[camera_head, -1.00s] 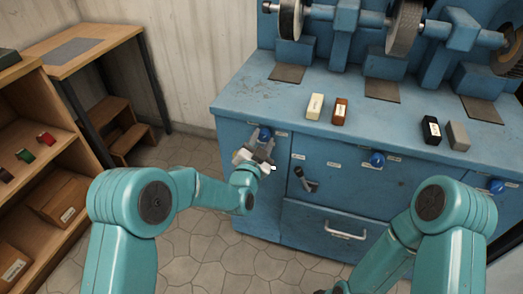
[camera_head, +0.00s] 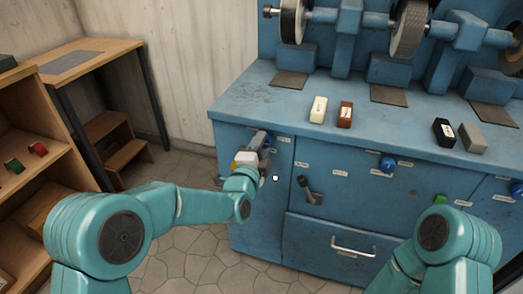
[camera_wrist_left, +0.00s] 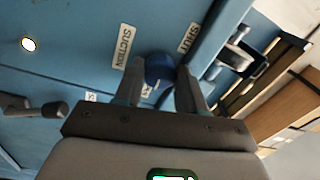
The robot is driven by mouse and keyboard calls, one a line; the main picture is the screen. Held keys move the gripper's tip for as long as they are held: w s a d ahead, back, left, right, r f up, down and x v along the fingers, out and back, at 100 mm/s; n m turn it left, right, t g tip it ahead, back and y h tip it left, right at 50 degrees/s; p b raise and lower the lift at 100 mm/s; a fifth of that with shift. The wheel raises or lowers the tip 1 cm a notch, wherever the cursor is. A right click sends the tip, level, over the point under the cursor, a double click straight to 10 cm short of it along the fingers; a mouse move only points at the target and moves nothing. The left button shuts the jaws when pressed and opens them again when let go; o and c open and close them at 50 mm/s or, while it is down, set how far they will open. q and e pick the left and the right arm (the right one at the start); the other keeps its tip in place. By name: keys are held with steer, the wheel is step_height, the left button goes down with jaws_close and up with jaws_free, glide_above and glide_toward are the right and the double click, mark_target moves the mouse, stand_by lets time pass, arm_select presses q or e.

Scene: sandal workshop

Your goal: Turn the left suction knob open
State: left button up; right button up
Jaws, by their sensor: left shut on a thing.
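The left suction knob is a blue round knob (camera_wrist_left: 158,68) on the front of the blue cabinet. In the left wrist view it sits between the two fingers of my left gripper (camera_wrist_left: 160,90), which is shut on it. Labels reading "SUCTION" (camera_wrist_left: 123,47) and "SHUT" (camera_wrist_left: 188,38) are beside it; another label is partly hidden behind a finger. In the head view my left gripper (camera_head: 263,142) is at the cabinet's upper left front and hides most of the knob. My right arm is at the lower right; its gripper is out of view.
The cabinet front also has a middle blue knob (camera_head: 387,162), a dark lever (camera_head: 312,190) and a drawer handle (camera_head: 352,246). Small blocks, one cream (camera_head: 318,109) and one brown (camera_head: 344,113), lie on the worktop under grinding wheels. A wooden shelf (camera_head: 80,115) stands left.

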arm_select(q)
steer(key=shift+m, duration=0.4)
steer(key=o, duration=1.1)
steer(key=shift+c, duration=0.2)
steer(key=v, duration=1.6)
steer(key=shift+s+f, duration=0.15)
